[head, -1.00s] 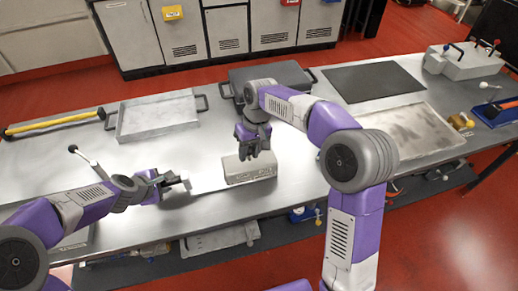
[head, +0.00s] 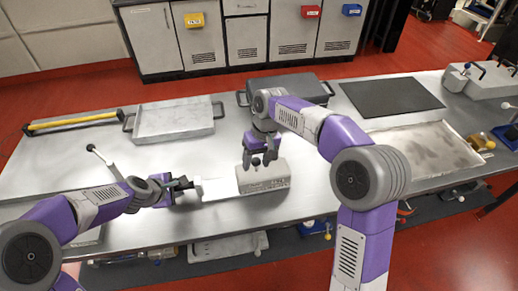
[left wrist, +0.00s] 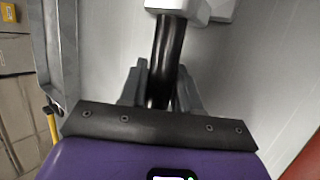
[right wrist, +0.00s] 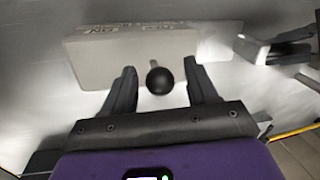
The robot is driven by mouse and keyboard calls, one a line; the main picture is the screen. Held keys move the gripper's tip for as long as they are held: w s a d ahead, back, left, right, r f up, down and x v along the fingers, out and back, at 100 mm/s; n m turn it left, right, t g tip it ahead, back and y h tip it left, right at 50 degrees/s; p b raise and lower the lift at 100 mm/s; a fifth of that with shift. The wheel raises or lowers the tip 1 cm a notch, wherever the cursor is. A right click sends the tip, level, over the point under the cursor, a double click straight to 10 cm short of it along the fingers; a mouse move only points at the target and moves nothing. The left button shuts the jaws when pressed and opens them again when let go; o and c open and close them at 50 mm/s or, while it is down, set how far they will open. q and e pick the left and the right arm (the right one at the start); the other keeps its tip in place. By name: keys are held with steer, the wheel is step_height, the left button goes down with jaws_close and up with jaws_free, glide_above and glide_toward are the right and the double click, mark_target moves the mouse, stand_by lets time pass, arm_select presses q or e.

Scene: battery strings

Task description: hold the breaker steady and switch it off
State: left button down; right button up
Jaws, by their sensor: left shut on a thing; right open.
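The breaker (head: 262,179) is a pale grey box lying on the metal bench, with faint lettering on its face in the right wrist view (right wrist: 105,62). A black ball knob (right wrist: 159,80) sits at its near side there. My right gripper (head: 261,158) is low behind the breaker. In the right wrist view my right gripper (right wrist: 162,70) is open, with the knob between its fingers, not gripped. My left gripper (head: 186,184) is left of the breaker. In the left wrist view it (left wrist: 162,82) is shut on a black bar handle (left wrist: 167,45) joined to a pale body.
A shallow grey tray (head: 150,137) and a yellow-and-black bar (head: 72,122) lie at the back left. A dark case (head: 310,84), black mat (head: 385,106) and stained tray (head: 462,165) lie behind and right.

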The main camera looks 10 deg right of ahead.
arm_select(q)
steer(key=shift+s+d+f, duration=0.1)
steer(key=shift+s+f, duration=0.15)
steer(key=shift+f, duration=0.1)
arm_select(e)
step_height(320, 180, up, 11)
steer(key=d, duration=0.2)
steer(key=shift+w, duration=0.15)
arm_select(q)
steer(key=c, duration=0.8)
jaws_free()
steer(key=shift+w, duration=0.1)
steer(key=shift+o, duration=0.4)
steer(key=shift+r, duration=0.2)
steer(key=shift+r, duration=0.1)
arm_select(e)
steer(key=shift+w, duration=0.1)
